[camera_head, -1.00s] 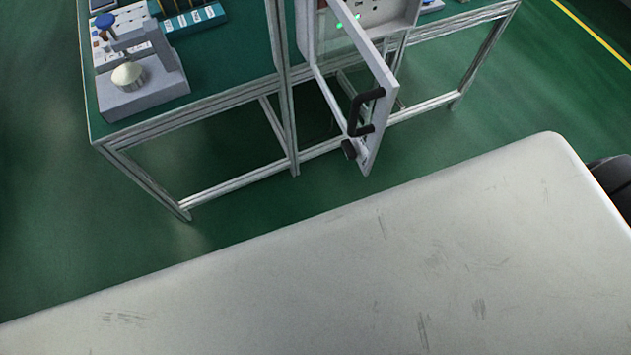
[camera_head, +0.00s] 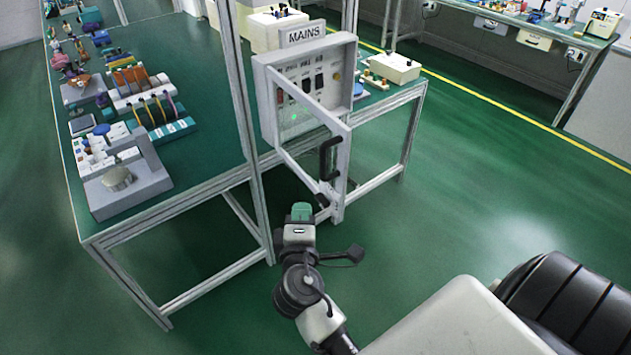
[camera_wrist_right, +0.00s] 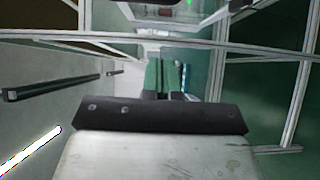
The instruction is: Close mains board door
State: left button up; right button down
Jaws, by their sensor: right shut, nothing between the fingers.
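The mains board (camera_head: 268,98) is a grey box under a MAINS sign (camera_head: 303,33), mounted at the bench frame. Its door (camera_head: 341,170) stands open, swung out toward me, with a black handle (camera_head: 329,158) on its outer edge. My right gripper (camera_head: 301,211) is below and left of the handle, apart from it as far as I can tell. Its green-tipped fingers are together and empty; they also show in the right wrist view (camera_wrist_right: 166,77). My left gripper is not in view.
A green-topped bench (camera_head: 190,110) with aluminium posts carries several tools and trays left of the board. Green floor is clear to the right of the door. Another bench (camera_head: 530,35) stands at the far right.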

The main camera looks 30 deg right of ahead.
jog(key=w+d+p, duration=0.3)
jog(key=w+d, duration=0.2)
jog(key=d, duration=0.2)
jog(key=shift+w+p, duration=0.3)
jog(key=shift+w, duration=0.05)
jog(key=shift+d, duration=0.2)
